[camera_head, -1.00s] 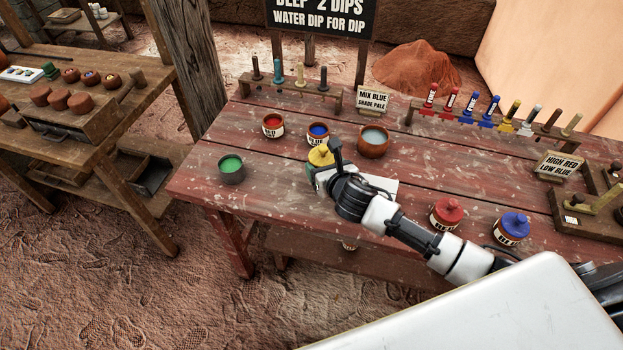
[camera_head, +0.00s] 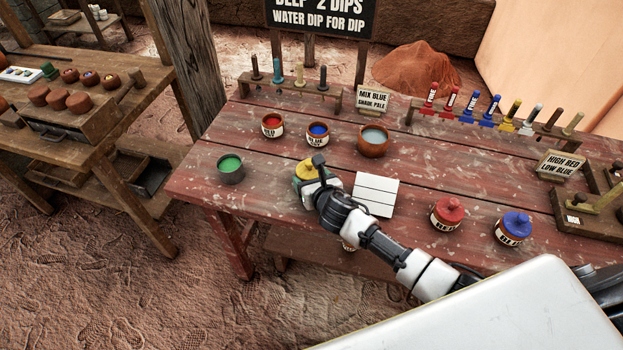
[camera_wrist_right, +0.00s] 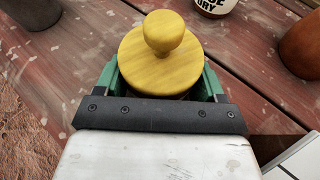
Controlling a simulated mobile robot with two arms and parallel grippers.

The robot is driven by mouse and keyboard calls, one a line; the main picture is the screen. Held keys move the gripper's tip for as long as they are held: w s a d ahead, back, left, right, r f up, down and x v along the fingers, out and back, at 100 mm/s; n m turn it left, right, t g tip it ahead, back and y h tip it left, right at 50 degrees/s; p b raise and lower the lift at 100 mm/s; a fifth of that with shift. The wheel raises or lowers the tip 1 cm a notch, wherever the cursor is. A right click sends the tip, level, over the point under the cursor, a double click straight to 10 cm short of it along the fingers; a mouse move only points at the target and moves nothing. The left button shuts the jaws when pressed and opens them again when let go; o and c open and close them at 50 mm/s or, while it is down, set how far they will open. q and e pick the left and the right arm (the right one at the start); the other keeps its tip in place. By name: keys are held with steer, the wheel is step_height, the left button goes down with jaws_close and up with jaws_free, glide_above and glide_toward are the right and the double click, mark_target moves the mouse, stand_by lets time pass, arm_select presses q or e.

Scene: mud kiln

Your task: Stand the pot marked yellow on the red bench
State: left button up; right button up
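The pot with the yellow lid (camera_head: 306,170) is at the front left of the red bench (camera_head: 440,180). Its round lid and knob (camera_wrist_right: 162,52) fill the middle of the right wrist view. My right gripper (camera_head: 312,184) is at the pot; its green fingers (camera_wrist_right: 160,82) lie on both sides of it, below the lid, and it is shut on the pot. The pot looks upright. Its label and base are hidden, so I cannot tell whether it touches the bench. My left gripper is not in view.
A white tile (camera_head: 376,194) lies right of the gripper. A green-filled cup (camera_head: 231,169) stands left. Red (camera_head: 272,126), blue (camera_head: 318,134) and water (camera_head: 373,141) pots stand behind. Red-lidded (camera_head: 447,214) and blue-lidded (camera_head: 513,228) pots stand right.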

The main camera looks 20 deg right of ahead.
steer(key=o, duration=0.4)
steer(key=shift+c, duration=0.2)
steer(key=v, duration=1.2)
steer(key=shift+r+p, duration=0.15)
steer(key=shift+p, duration=0.25)
